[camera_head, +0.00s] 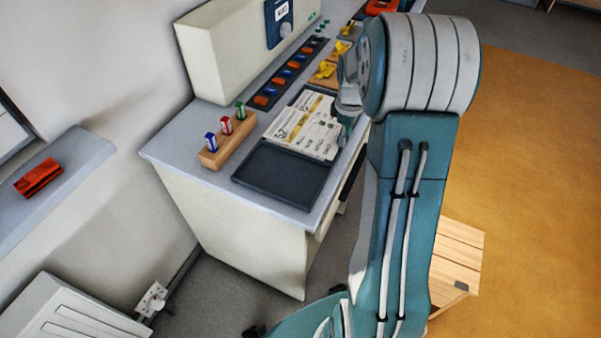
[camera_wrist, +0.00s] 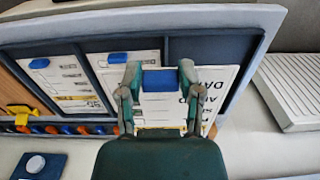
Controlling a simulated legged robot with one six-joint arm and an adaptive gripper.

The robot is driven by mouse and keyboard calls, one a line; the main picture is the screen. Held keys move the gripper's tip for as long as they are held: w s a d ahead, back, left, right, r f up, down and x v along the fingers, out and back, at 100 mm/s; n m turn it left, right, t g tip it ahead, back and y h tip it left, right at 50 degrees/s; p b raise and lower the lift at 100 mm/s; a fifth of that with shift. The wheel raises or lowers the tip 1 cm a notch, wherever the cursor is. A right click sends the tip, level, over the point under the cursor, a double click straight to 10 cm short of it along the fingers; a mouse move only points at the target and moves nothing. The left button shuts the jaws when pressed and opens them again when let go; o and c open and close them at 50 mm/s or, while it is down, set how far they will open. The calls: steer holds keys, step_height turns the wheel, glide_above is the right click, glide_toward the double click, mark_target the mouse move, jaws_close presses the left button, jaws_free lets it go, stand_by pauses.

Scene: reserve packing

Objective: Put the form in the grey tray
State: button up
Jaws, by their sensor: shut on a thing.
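My gripper (camera_wrist: 158,74) is shut on a blue tab (camera_wrist: 159,82) at the edge of a white printed form (camera_wrist: 218,88) in the wrist view. Two more white forms with blue tabs, a middle one (camera_wrist: 115,72) and a left one (camera_wrist: 58,76), lie beside it over dark tray sections. In the head view my gripper (camera_head: 346,118) is at the right edge of the printed forms (camera_head: 305,130) on the bench. A dark grey tray (camera_head: 282,176) lies in front of them, its near section empty. My gripper hides part of the held form.
A wooden rack (camera_head: 228,142) with red, blue and green pieces stands left of the tray. A dark strip of orange and blue pieces (camera_head: 279,80) runs behind it, below a large pale machine (camera_head: 235,50). Yellow pieces (camera_head: 325,70) stand nearby. A wooden crate (camera_head: 455,265) is on the floor.

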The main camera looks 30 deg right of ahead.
mark_target(327, 149)
steer(key=a+f, duration=0.2)
steer(key=a, duration=0.1)
steer(key=a+f, duration=0.1)
steer(key=a, duration=0.1)
steer(key=shift+s+a, duration=0.2)
steer(key=shift+a, duration=0.05)
steer(key=a+f, duration=0.4)
steer(key=shift+s+f, duration=0.1)
steer(key=shift+f, duration=0.25)
steer(key=f, duration=0.2)
steer(key=shift+a+f, duration=0.2)
steer(key=shift+f, duration=0.6)
jaws_close()
steer(key=o, duration=1)
jaws_free()
steer(key=shift+c, duration=0.2)
